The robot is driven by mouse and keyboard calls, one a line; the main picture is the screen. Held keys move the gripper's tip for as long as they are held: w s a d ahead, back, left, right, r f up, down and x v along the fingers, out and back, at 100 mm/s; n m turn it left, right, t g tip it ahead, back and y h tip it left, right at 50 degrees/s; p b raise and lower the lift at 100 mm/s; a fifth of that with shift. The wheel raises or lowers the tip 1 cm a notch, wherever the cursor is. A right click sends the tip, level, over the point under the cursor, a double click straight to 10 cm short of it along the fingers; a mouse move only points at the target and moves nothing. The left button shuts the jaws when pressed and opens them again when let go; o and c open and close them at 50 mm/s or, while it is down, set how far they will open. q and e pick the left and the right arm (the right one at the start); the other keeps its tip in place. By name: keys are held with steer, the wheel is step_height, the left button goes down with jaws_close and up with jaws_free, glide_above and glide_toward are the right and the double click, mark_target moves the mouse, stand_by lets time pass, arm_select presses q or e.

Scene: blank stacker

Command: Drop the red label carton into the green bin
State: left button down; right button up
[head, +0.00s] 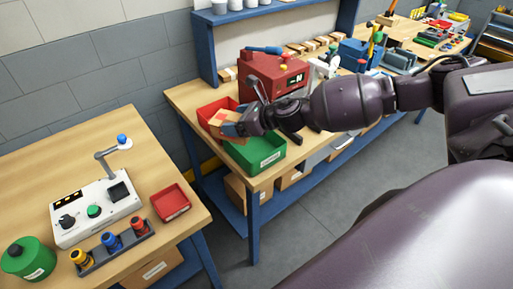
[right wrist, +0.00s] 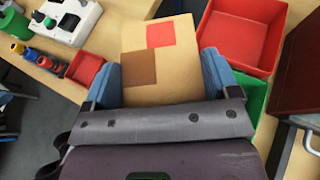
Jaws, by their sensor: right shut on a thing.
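My right gripper (head: 240,125) is shut on a tan carton (head: 222,119). In the right wrist view the carton (right wrist: 185,70) sits between the blue fingertips (right wrist: 163,82), with a red square label (right wrist: 160,34) and a brown square on its face. In the head view the carton is over the front part of the red bin, just left of the green bin. The green bin (head: 262,157) stands at the front corner of the workbench, partly behind my gripper. A strip of it (right wrist: 257,97) shows right of the fingers in the wrist view. My left gripper is out of view.
A red bin (head: 207,110) stands beside the green one; it also shows in the wrist view (right wrist: 268,62). A red machine (head: 270,76) stands behind the bins. The left table carries a control box (head: 95,210), a small red tray (head: 171,203) and several knobs. A gap separates the tables.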

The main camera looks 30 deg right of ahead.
steer(key=w+d+r+n+g+y+p, duration=0.1)
steer(key=d+r+n+g+y+p, duration=0.15)
steer(key=d+r, duration=0.45)
arm_select(q)
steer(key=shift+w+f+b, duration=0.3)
steer(key=shift+b, duration=1.7)
arm_select(e)
step_height(320, 180, down, 8)
steer(key=d, duration=0.2)
steer(key=shift+n, duration=0.35)
steer(key=shift+y, duration=0.25)
steer(key=o, duration=0.9)
steer(key=shift+d, duration=0.15)
arm_select(q)
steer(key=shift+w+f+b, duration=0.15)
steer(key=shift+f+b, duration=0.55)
steer(key=shift+b, duration=0.15)
arm_select(e)
steer(key=shift+v, duration=5.3)
